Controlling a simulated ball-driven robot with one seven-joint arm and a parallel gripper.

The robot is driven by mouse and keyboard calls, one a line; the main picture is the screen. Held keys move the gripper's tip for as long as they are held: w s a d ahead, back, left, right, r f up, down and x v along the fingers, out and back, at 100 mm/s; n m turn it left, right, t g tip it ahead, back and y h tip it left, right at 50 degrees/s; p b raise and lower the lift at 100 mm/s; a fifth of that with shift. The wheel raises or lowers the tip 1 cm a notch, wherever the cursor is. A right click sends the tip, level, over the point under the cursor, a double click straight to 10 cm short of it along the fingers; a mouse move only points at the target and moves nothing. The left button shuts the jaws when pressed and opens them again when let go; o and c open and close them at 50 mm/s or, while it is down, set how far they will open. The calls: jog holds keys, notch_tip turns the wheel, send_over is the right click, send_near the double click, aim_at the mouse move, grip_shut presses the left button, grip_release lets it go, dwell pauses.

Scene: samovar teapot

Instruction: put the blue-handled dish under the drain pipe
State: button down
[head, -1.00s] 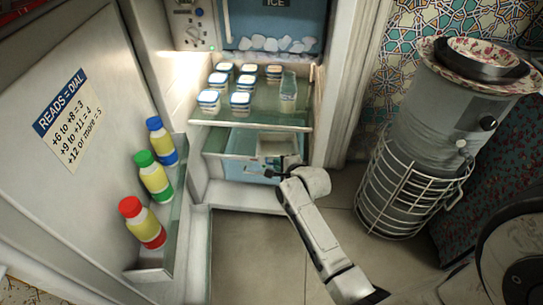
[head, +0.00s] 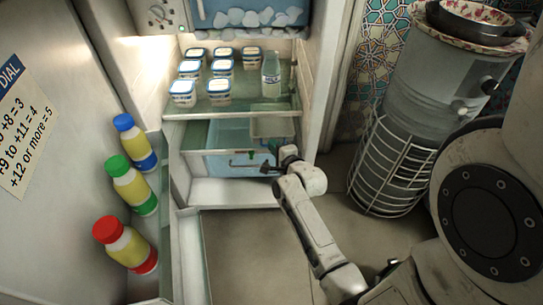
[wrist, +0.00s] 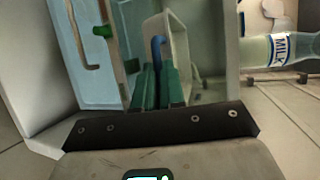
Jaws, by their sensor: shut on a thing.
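The dish (head: 272,127) is a pale rectangular tray in the open lower part of the fridge, below the glass shelf. In the wrist view the dish (wrist: 180,50) stands just beyond the fingers, with its blue hooked handle (wrist: 158,46) between them. My gripper (head: 274,158) is at the front of the lower drawer. In the wrist view its green fingers (wrist: 158,86) are shut on the blue handle. A tan bent tube (wrist: 84,42) with a green piece lies left of the dish; I cannot tell whether it is the drain pipe.
White tubs (head: 220,68) and a milk bottle (head: 270,75) stand on the glass shelf (head: 235,112) above. The open door at left holds bottles with blue, green and red caps (head: 125,245). A samovar (head: 425,90) stands in a wire stand at right. Floor in front is clear.

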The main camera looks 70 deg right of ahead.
notch_tip(320, 180, down, 8)
jog(key=b, duration=0.4)
jog(key=shift+b, duration=0.3)
jog(key=c, duration=1.2)
grip_release()
